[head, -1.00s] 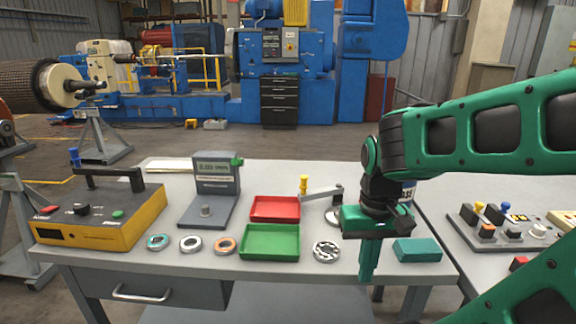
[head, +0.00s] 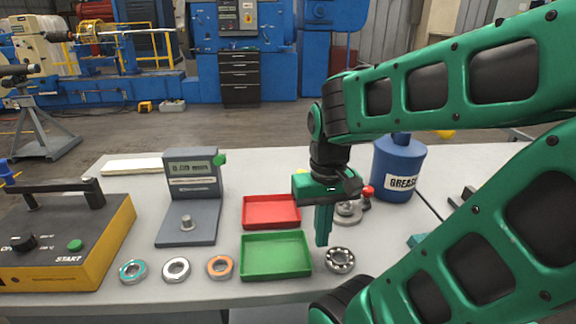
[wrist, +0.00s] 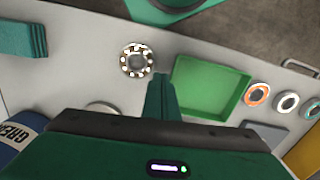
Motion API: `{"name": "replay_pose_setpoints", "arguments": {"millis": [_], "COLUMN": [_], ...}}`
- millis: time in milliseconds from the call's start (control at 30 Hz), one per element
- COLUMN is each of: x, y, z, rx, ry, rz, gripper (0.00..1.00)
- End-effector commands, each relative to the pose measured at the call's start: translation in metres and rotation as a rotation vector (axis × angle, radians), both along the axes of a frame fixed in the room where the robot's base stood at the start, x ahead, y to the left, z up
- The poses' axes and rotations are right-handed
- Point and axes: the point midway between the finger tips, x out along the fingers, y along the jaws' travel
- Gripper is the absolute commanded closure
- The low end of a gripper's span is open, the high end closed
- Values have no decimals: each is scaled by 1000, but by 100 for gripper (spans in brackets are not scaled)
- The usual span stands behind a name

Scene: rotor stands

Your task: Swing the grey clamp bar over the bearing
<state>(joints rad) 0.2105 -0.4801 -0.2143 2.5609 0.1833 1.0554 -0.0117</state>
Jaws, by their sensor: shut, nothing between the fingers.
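A steel ball bearing (head: 340,260) lies flat on the table, right of the green tray. It also shows in the wrist view (wrist: 136,60). My gripper (head: 323,241) is shut and empty, pointing down just behind and left of this bearing in the head view. In the wrist view its fingers (wrist: 160,84) end beside the bearing, apart from it in the picture. A round grey metal fixture (head: 348,212) stands behind my gripper, with a red knob (head: 367,191) near it. The grey clamp bar cannot be made out now; my gripper and wrist cover that area.
A red tray (head: 271,211) and a green tray (head: 276,256) lie left of my gripper. Several rings lie along the front edge. A blue grease tub (head: 398,168) stands behind right. A grey gauge stand (head: 190,205) and a yellow control box (head: 70,240) are farther left.

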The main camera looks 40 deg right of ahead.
Motion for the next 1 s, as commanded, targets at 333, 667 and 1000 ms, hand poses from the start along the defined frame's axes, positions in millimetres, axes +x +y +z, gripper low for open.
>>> {"name": "replay_pose_setpoints", "arguments": {"millis": [333,667,1000], "x": [72,191,265], "y": [-37,-89,-110], "z": [59,115,136], "rx": [32,59,64], "ry": [40,135,209], "rz": [124,350,513], "gripper": [100,100,100]}}
